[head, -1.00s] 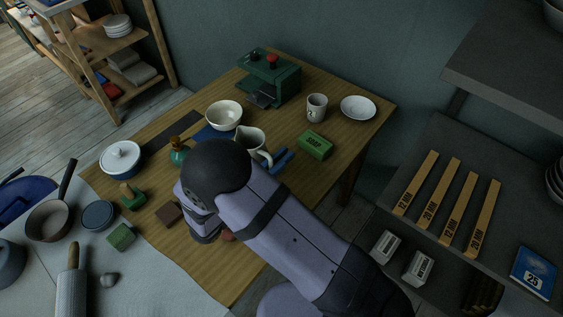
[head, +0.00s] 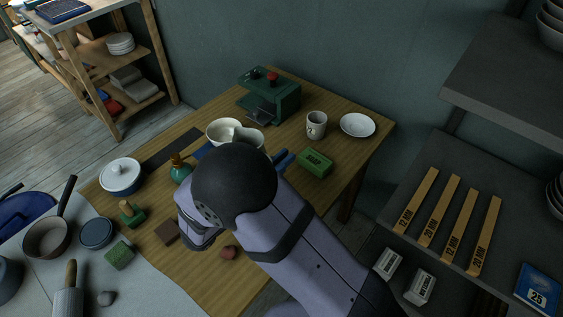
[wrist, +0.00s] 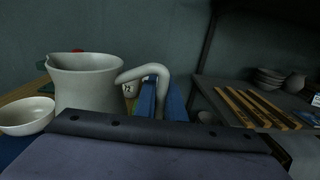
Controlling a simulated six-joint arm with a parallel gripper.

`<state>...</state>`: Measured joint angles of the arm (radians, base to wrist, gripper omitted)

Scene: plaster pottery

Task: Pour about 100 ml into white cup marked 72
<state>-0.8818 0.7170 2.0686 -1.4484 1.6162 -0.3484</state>
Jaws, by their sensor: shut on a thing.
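The white cup (head: 316,126) stands upright near the back of the wooden table, with a dark mark too small to read. In the wrist view a marked cup (wrist: 130,89) shows partly behind the pitcher handle. A white pitcher (wrist: 88,84) stands out upright in the wrist view, its spout to the left. It also shows in the head view (head: 248,138), partly hidden by my arm. My gripper (wrist: 161,100) has blue fingers shut on the pitcher's handle. In the head view only part of a blue finger shows. The pitcher's contents are hidden.
A white bowl (head: 221,127) lies just left of the pitcher.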

